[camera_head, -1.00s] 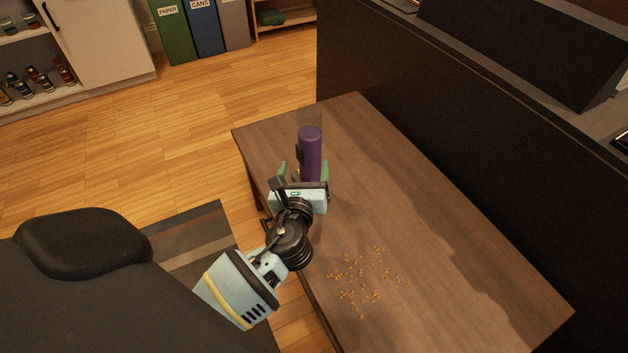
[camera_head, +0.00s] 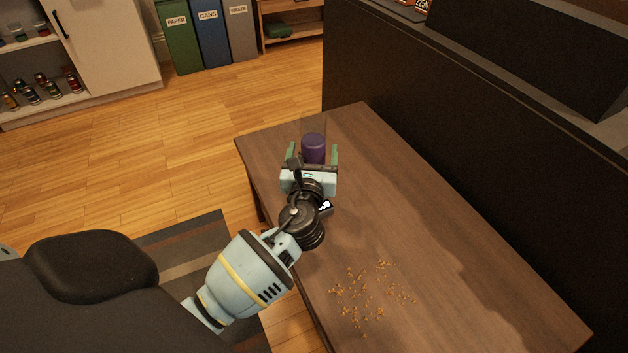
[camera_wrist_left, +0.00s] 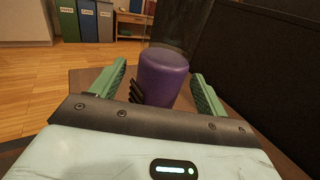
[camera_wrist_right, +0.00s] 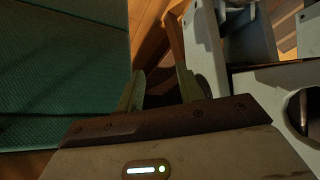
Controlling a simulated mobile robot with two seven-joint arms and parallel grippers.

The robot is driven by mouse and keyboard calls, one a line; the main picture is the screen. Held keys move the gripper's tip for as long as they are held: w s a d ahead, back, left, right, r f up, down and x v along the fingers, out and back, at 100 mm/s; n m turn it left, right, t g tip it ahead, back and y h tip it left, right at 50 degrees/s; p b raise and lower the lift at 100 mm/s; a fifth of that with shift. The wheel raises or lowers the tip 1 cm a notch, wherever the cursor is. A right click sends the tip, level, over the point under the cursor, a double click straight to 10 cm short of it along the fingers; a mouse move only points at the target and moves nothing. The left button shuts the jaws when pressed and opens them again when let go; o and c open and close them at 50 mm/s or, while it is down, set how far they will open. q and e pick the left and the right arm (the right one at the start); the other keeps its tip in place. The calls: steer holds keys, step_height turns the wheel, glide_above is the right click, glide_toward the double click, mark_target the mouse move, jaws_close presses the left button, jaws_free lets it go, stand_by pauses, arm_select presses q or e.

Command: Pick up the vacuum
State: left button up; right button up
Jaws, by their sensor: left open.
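The vacuum (camera_head: 313,149) is a purple cylinder with a dark see-through upper end, at the far end of the wooden table. It also shows in the left wrist view (camera_wrist_left: 163,76). My left gripper (camera_head: 313,155) is open, with its green fingers on either side of the purple body. In the left wrist view the fingers (camera_wrist_left: 158,88) stand apart with gaps to the body. The vacuum's lower part is hidden behind my gripper. My right gripper (camera_wrist_right: 158,90) shows only in the right wrist view, with its two fingers apart and nothing seen between them.
The table (camera_head: 440,250) bears scattered orange crumbs (camera_head: 372,295) near its front. A dark partition (camera_head: 430,130) runs along its right side. A black chair (camera_head: 90,265) is at lower left. Green, blue and grey bins (camera_head: 208,35) stand at the back.

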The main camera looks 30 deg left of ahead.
arm_select(q)
steer(key=x, duration=0.2)
steer(key=shift+w+a+f+b, duration=0.15)
steer(key=shift+w+f+b, duration=0.05)
steer(key=shift+w+b, duration=0.15)
steer(key=shift+w+a, duration=0.2)
steer(key=shift+w, duration=0.15)
steer(key=shift+r, duration=0.1)
steer(key=shift+c, duration=0.6)
steer(key=c, duration=0.5)
steer(key=shift+r, duration=0.1)
steer(key=c, duration=0.4)
arm_select(e)
steer(key=shift+w+f, duration=0.35)
steer(key=shift+f, duration=0.25)
steer(key=shift+s, duration=0.1)
